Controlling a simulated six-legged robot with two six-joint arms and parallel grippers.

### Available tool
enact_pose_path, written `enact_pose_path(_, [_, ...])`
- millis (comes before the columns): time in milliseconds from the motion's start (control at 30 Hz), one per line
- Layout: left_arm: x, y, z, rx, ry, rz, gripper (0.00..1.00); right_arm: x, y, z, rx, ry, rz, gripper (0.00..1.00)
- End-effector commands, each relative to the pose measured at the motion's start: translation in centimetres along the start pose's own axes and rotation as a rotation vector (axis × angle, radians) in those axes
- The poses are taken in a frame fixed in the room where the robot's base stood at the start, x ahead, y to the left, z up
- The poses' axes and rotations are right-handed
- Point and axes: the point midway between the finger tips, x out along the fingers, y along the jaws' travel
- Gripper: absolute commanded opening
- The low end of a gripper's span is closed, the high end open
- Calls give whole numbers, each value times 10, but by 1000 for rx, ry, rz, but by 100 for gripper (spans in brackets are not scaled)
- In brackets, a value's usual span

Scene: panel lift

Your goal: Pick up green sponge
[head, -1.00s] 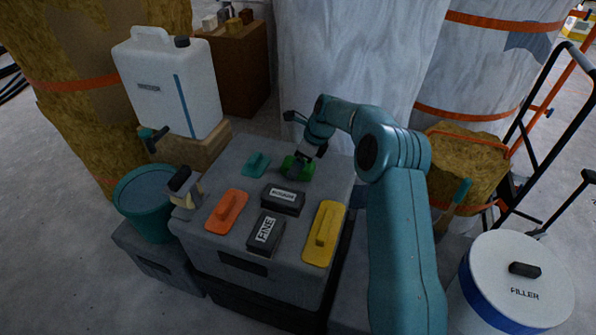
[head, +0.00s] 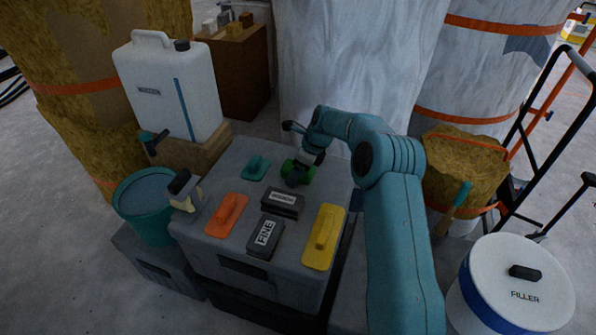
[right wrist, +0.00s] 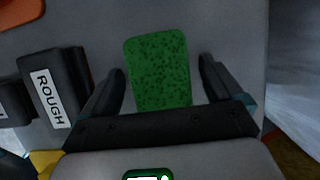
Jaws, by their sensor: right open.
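The green sponge (head: 306,174) lies on the grey box top (head: 240,150), towards its back right, partly hidden by my right gripper (head: 297,174) in the head view. In the right wrist view the sponge (right wrist: 160,72) stands between the two open fingers of my right gripper (right wrist: 162,82). A gap shows between the sponge and each finger. The sponge's near end is hidden behind the gripper body. My left gripper is not in view.
A teal float (head: 255,168) lies left of the sponge. The black ROUGH block (head: 283,203), black FINE block (head: 265,237), orange float (head: 227,215) and yellow float (head: 324,237) lie nearer. A teal bucket (head: 146,208) and white canister (head: 168,88) stand left.

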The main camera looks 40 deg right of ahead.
Motion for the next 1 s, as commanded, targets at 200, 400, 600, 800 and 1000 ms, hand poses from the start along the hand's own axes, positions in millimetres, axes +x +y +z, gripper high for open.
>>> enact_pose_path(200, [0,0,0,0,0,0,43,0,0,0,0,0,0,51])
enact_pose_path(400, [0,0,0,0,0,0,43,0,0,0,0,0,-1,39])
enact_pose_path(600, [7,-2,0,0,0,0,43,-2,-1,1,0,-2,-4,39])
enact_pose_path(800, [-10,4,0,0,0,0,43,-48,-1,20,-2,-3,-6,39])
enact_pose_path(1000, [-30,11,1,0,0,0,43,-108,-1,45,-1,-3,-4,39])
